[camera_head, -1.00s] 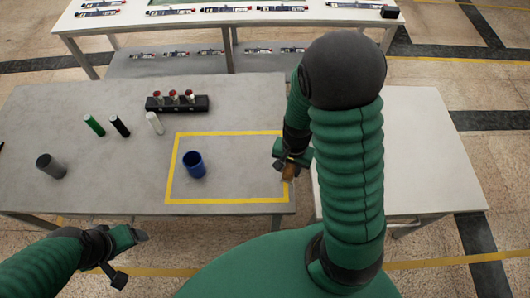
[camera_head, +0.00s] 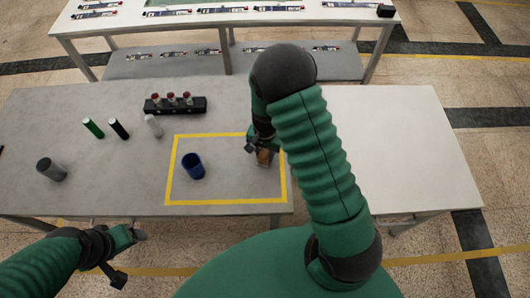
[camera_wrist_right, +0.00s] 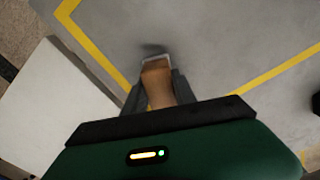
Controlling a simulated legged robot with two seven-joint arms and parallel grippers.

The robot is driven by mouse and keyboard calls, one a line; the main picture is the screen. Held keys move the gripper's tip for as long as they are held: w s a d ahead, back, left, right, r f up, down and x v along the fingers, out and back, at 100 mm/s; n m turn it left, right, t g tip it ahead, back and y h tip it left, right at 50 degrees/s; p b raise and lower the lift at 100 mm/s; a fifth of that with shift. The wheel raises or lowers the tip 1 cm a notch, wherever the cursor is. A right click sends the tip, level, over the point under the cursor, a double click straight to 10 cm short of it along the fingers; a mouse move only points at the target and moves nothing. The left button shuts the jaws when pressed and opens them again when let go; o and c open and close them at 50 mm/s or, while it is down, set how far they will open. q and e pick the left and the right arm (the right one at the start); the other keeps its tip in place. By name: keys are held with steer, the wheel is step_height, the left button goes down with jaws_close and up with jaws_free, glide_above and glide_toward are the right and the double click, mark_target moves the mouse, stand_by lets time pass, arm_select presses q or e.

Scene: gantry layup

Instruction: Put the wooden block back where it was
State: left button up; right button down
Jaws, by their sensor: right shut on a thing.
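The wooden block (camera_head: 264,157) is in my right gripper (camera_head: 262,150), inside the right part of the yellow taped rectangle (camera_head: 226,201) on the grey table. In the right wrist view the brown block (camera_wrist_right: 157,82) sits between the two fingers of the gripper (camera_wrist_right: 158,92), with a dark shadow on the table just beyond its end. I cannot tell whether the block touches the table. My left gripper (camera_head: 135,236) hangs in front of the table's near edge, away from the block; its finger gap is too small to read.
A blue cup (camera_head: 193,166) stands inside the rectangle, left of the block. A grey cup (camera_head: 51,169), green (camera_head: 93,128), black (camera_head: 119,129) and white (camera_head: 153,125) cylinders and a black rack (camera_head: 176,105) stand outside it. A white table (camera_head: 410,150) adjoins at right.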

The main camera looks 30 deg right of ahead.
mark_target(264, 152)
steer(key=shift+a+f, duration=0.1)
steer(key=shift+a, duration=0.05)
steer(key=c, duration=1)
jaws_free()
steer(key=shift+a, duration=0.15)
steer(key=shift+r, duration=0.25)
step_height(264, 152, up, 12)
steer(key=s+a+r+n+t, duration=0.1)
steer(key=s+a+n, duration=0.1)
steer(key=s+n, duration=0.1)
steer(key=s+a+r+n, duration=0.1)
steer(key=s+a+n, duration=0.2)
steer(key=n, duration=0.1)
steer(key=s+a+r+n+t, duration=0.1)
steer(key=s+a+n, duration=0.1)
steer(key=s+n, duration=0.1)
steer(key=shift+s+a+r+n+t, duration=0.2)
steer(key=shift+r+n+t, duration=0.1)
steer(key=shift+n, duration=0.1)
